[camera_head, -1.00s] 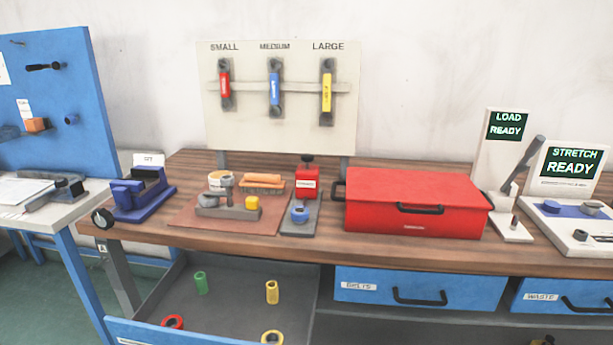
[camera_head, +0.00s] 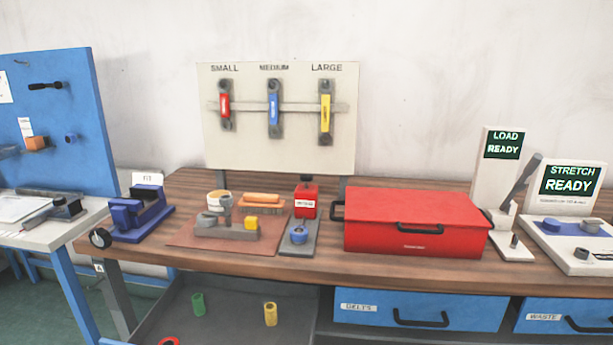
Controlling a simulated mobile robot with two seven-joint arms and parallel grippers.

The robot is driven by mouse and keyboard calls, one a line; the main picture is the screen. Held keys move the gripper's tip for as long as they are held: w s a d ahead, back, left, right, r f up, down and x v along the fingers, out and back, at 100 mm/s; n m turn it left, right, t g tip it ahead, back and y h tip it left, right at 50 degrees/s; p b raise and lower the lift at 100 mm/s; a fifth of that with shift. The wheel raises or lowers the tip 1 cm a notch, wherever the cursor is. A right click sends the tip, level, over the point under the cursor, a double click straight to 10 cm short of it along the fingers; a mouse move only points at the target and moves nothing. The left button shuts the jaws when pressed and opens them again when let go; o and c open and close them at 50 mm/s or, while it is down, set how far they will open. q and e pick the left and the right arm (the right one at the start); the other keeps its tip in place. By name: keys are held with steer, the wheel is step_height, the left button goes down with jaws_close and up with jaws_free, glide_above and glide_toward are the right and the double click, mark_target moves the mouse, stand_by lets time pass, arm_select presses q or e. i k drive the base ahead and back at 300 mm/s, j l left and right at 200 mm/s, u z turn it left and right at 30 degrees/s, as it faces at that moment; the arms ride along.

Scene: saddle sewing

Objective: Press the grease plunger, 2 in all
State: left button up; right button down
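A red grease dispenser (camera_head: 306,202) with a dark plunger top (camera_head: 306,179) stands upright at the back of a grey base plate (camera_head: 297,249). A small blue ring-shaped part (camera_head: 298,234) sits on the same plate, in front of the dispenser. The label on the red body is too small to read. Neither of my grippers shows in the head view.
A board with three wrenches (camera_head: 279,115) rises behind. The bench's front edge is clear.

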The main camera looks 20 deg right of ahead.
mark_target(305, 178)
steer(key=i+l+u, duration=0.1)
steer(key=l+u, duration=0.25)
steer(key=l, duration=0.15)
steer(key=l+u, duration=0.35)
steer(key=l, duration=0.15)
steer(key=l+u, duration=0.35)
steer(key=l, duration=0.15)
